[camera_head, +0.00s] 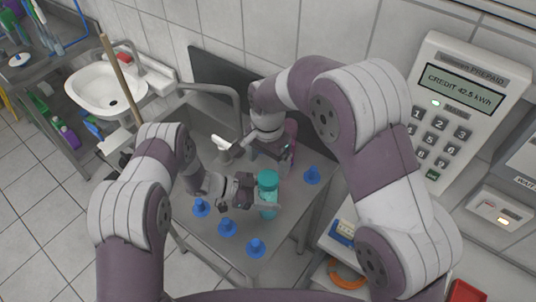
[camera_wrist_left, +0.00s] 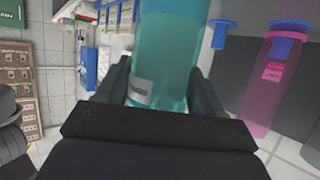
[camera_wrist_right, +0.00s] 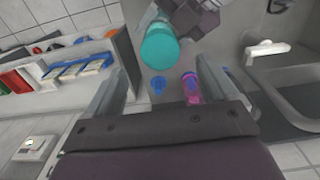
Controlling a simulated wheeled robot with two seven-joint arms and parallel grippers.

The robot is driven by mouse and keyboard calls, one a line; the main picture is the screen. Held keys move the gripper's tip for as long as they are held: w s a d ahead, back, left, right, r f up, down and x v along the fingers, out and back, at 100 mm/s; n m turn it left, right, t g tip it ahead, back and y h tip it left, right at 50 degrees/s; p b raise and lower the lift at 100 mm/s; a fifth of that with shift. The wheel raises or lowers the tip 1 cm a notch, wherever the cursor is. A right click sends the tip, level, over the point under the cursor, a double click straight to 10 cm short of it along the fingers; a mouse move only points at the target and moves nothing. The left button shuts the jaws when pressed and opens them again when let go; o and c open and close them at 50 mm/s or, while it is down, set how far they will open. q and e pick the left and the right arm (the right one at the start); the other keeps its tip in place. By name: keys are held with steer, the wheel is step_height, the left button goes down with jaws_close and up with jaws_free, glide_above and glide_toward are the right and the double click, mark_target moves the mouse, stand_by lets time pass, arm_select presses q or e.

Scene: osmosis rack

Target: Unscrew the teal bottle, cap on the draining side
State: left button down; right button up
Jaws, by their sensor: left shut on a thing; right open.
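The teal bottle (camera_head: 268,197) stands upright over the draining side (camera_head: 228,243) of the sink unit, with its teal cap (camera_head: 268,177) on top. My left gripper (camera_head: 262,202) is shut around the bottle's body, which fills the space between the fingers in the left wrist view (camera_wrist_left: 165,60). My right gripper (camera_head: 284,158) is open and empty, above and behind the bottle. In the right wrist view the round teal cap (camera_wrist_right: 160,47) shows beyond the fingers, apart from them. I cannot tell whether the bottle's base touches the surface.
Several blue pegs stand on the draining side, one at the front (camera_head: 256,247) and one at the right (camera_head: 312,174). A pink bottle (camera_wrist_right: 191,88) stands close behind. The sink basin (camera_wrist_right: 295,95) and tap (camera_head: 207,88) lie beyond. A metering panel (camera_head: 465,110) is on the right wall.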

mark_target(268, 176)
step_height(268, 176, down, 6)
steer(key=shift+r, duration=0.1)
steer(key=c, duration=1.1)
steer(key=n, duration=0.5)
steer(key=shift+n, duration=0.4)
steer(key=n, duration=0.3)
steer(key=shift+r+n, duration=0.1)
steer(key=shift+n, duration=0.3)
steer(key=n, duration=0.3)
steer(key=shift+n, duration=0.4)
steer(key=n, duration=0.4)
steer(key=shift+w+d, duration=0.1)
steer(key=n, duration=0.4)
steer(key=shift+c, duration=0.2)
steer(key=n, duration=0.8)
steer(key=shift+w, duration=0.1)
steer(key=n, duration=1.1)
steer(key=shift+r, duration=0.1)
steer(key=n, duration=0.4)
